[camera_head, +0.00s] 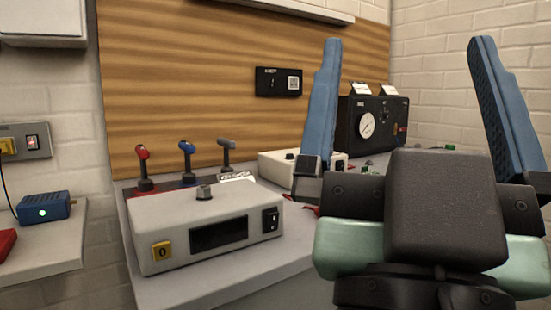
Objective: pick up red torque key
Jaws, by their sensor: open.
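A red-handled torque key (142,153) stands upright in a holder at the back left of the bench, behind the grey instrument box. Blue (186,148) and grey (227,145) keys stand to its right in the same row. My gripper (408,45) is in the right foreground, its two blue fingers pointing up in the picture, wide apart with nothing between them. It is well to the right of the red key and apart from it. The key's lower end is partly hidden by its dark base.
A grey instrument box (205,230) stands on the bench in front of the keys. A white box (275,165) and a black gauge unit (370,128) are farther right, partly behind my gripper. A wooden panel (200,60) rises behind the bench. A side shelf (50,250) holds a blue box (43,207).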

